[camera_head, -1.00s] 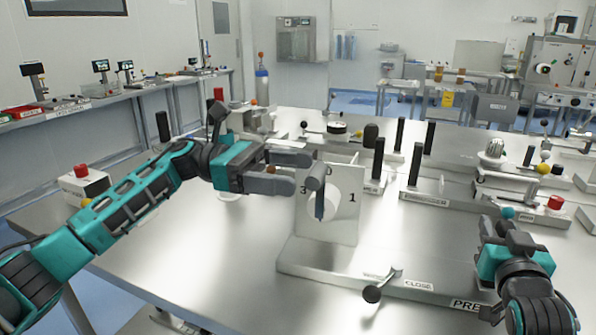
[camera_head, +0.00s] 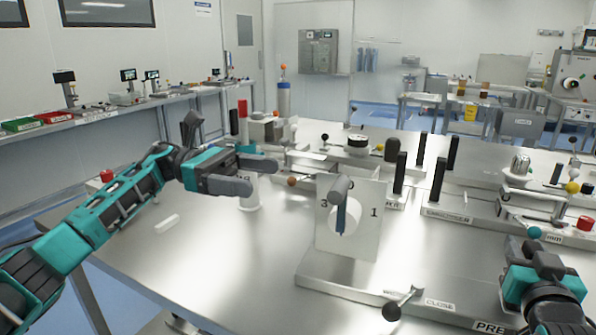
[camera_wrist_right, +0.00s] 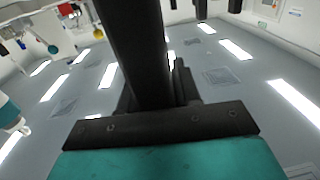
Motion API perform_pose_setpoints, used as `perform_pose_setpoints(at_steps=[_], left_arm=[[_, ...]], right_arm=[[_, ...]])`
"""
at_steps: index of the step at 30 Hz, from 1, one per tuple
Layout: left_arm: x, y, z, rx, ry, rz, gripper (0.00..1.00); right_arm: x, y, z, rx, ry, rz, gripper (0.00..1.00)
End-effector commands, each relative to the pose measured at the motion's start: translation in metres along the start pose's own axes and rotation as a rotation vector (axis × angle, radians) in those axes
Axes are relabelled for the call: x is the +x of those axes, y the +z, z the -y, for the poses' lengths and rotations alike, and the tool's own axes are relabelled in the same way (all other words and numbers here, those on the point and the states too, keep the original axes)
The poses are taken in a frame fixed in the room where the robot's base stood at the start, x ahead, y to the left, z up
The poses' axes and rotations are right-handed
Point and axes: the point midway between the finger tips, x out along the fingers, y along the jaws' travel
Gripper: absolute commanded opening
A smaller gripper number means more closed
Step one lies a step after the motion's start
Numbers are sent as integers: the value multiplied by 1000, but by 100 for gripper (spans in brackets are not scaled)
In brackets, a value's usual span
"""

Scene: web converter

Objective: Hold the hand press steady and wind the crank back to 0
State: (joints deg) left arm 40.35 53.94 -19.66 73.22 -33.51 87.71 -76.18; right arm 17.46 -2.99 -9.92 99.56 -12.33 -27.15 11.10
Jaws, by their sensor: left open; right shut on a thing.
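The hand press has a long metal base (camera_head: 400,300) and an upright white plate (camera_head: 366,228) with the digits 3 and 1 showing. Its crank (camera_head: 341,215) sits on a white round hub in front of the plate, with a grey grip at its upper end.
Fixtures with black posts (camera_head: 401,173) fill the table behind. A white block (camera_head: 167,223) lies at left. The table left of the press is largely clear.

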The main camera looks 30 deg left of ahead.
Motion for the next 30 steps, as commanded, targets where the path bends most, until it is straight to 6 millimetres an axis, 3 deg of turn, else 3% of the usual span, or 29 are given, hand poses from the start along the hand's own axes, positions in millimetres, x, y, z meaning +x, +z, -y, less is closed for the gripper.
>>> perform_pose_setpoints(at_steps=[1,29,30], left_arm=[[0,-1,0,0,0,0,85],[1,10,0,0,0,0,85],[1,10,0,0,0,0,85]], right_arm=[[-1,13,-1,-2,4,31,0],[-1,6,-2,-3,4,28,0],[0,5,-2,-3,4,27,36]])
